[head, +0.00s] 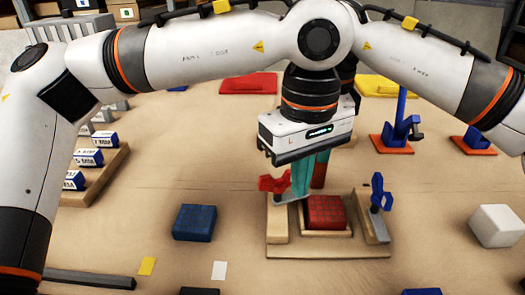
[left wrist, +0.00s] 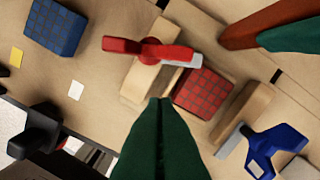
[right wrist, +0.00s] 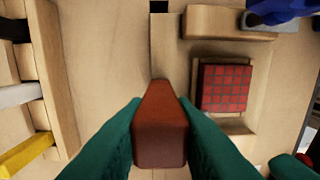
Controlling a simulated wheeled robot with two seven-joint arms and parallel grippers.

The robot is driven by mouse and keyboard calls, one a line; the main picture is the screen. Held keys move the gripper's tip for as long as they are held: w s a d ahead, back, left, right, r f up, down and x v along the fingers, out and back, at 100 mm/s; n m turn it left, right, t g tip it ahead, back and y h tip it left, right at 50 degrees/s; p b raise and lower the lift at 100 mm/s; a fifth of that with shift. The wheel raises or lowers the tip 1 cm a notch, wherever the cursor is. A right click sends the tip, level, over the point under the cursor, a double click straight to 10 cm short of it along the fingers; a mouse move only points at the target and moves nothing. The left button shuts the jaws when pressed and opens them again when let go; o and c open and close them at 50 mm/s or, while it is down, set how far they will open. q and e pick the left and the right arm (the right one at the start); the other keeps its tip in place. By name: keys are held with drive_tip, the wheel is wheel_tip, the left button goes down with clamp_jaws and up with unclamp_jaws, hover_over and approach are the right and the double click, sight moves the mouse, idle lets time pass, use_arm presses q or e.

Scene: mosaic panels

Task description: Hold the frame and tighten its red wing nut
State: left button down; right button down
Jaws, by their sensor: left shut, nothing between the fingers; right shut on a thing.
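The wooden frame (head: 285,251) lies on the table around a red mosaic panel (head: 325,212). The red wing nut (head: 273,182) sits on its left block, with a pale metal tab. It also shows in the left wrist view (left wrist: 150,50). A blue wing nut (head: 377,190) is on the right block. My left gripper (head: 301,194) is shut and empty, its tips just beside the red wing nut and above the frame. My right gripper (right wrist: 160,106) is shut on a red-brown block (right wrist: 160,135) at the frame's edge; whether they are joined is unclear.
A blue mosaic block (head: 194,222) lies left of the frame and a white block (head: 497,226) right of it. A rack of labelled blocks (head: 100,180) stands at the left. Red (head: 248,84) and yellow (head: 390,86) trays are behind. My arms cross the head view.

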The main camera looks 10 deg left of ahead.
use_arm(q)
drive_tip(key=shift+a, duration=0.25)
drive_tip(key=shift+s+a, duration=0.25)
drive_tip(key=shift+s+a, duration=0.25)
idle(0.3)
idle(0.4)
drive_tip(key=shift+s+d, duration=0.25)
drive_tip(key=shift+s, duration=0.1)
drive_tip(key=shift+r, duration=2.95)
